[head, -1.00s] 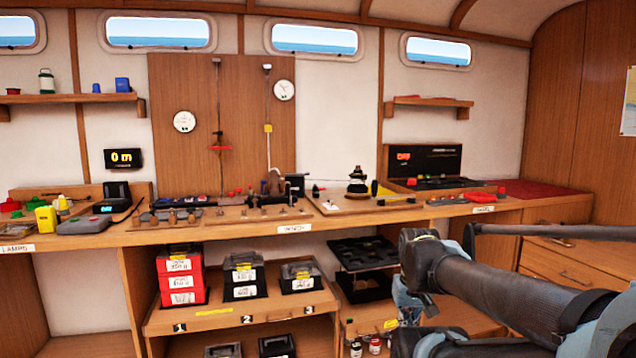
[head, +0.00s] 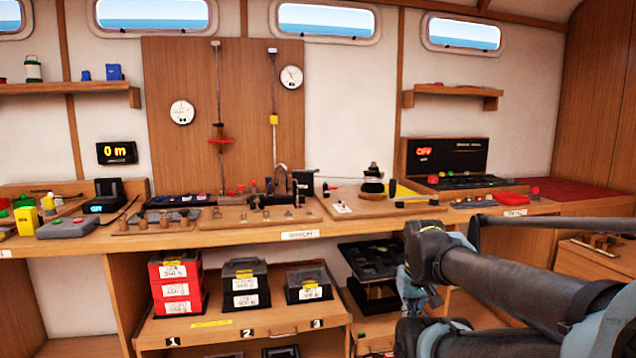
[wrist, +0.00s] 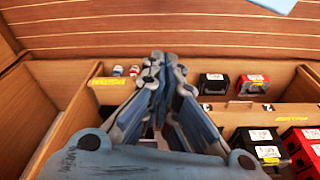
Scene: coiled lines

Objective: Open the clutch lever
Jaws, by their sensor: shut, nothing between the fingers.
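The winch board (head: 235,217) lies on the long bench in the head view, behind a white label, and carries dark metal parts and several small pegs. I cannot tell which of these small parts is the clutch lever. My gripper (wrist: 158,62) is shut and empty in the wrist view, aimed at the shelves under the bench. In the head view it hangs below bench height, partly hidden by my arm.
Red cases (head: 175,280) and black cases (head: 245,283) stand on the shelf (head: 200,331) under the bench. A black control panel (head: 447,155) reading OFF stands at the bench's right. The bench's front edge (head: 330,232) lies between my low gripper and the boards.

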